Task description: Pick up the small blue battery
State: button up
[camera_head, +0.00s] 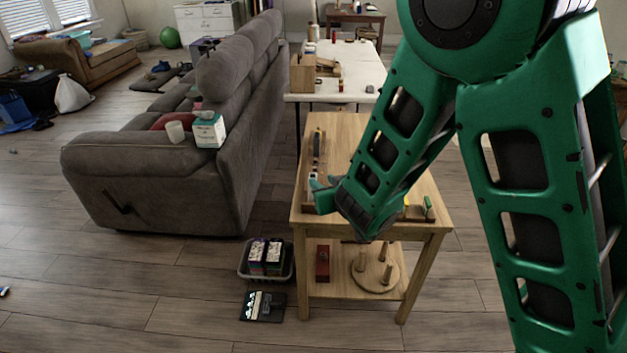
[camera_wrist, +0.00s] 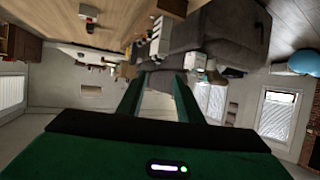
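I cannot pick out the small blue battery with certainty. A tiny blue-and-dark item (camera_head: 4,292) lies on the floor at the left edge of the head view, too small to identify. My gripper (camera_head: 324,183) is over the left part of the small wooden table (camera_head: 345,128), above or beside a row of small items there. My arm hides part of the tabletop. In the wrist view my gripper (camera_wrist: 158,85) has its two green fingers apart, with nothing seen between them.
A grey sofa (camera_head: 175,140) stands left of the table, with a carton (camera_head: 208,130) on it. A basket (camera_head: 243,272) and a dark flat box (camera_head: 262,306) are on the floor. A white table (camera_head: 355,65) stands behind. The floor at front left is mostly clear.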

aim_at(313, 172)
jog(key=x, duration=0.9)
jog(key=shift+w+d+f, duration=0.1)
jog(key=shift+w+d, duration=0.15)
jog(key=shift+w, duration=0.05)
grip_shut()
